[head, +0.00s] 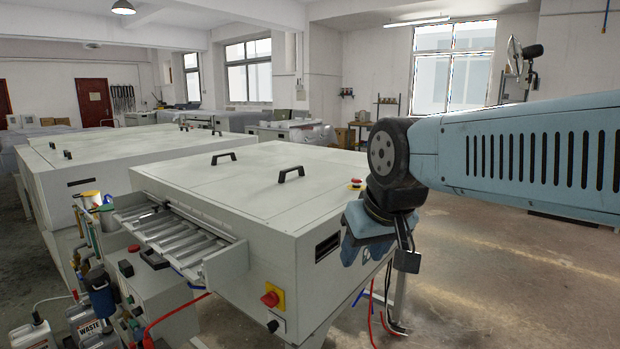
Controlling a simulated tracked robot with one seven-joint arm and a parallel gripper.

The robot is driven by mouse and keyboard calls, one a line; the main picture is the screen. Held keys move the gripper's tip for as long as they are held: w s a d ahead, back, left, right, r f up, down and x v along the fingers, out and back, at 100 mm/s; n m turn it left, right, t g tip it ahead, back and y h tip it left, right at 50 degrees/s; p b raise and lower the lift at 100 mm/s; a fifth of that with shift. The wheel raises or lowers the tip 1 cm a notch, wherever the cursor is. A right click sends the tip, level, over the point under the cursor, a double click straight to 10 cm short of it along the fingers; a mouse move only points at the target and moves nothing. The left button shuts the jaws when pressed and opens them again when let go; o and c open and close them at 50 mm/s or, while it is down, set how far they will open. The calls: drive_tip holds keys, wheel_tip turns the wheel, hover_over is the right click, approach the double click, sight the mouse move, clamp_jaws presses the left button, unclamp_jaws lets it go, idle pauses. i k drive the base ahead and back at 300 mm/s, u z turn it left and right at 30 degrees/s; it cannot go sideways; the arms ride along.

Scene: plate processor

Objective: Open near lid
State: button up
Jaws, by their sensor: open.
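The near machine is a large off-white box with a flat, closed lid (255,190). Two black bar handles stand on its top: a nearer handle (291,174) and a farther handle (223,157). My gripper (378,258) hangs at the end of my arm, right of the machine's near right corner and apart from both handles. It points down, is open and holds nothing I can see. It hides part of the machine's right edge and the floor behind it.
A roller tray (172,232) juts from the machine's left side. A red emergency button (355,184) sits on top, and a red-yellow switch (271,297) on the front. Bottles and hoses crowd the lower left. Open floor (500,270) lies right.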

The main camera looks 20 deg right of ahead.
sight(269, 192)
drive_tip(key=z, duration=0.05)
drive_tip(key=k, duration=0.65)
drive_tip(key=z, duration=0.3)
drive_tip(key=i, duration=1.7)
drive_tip(key=u, duration=0.75)
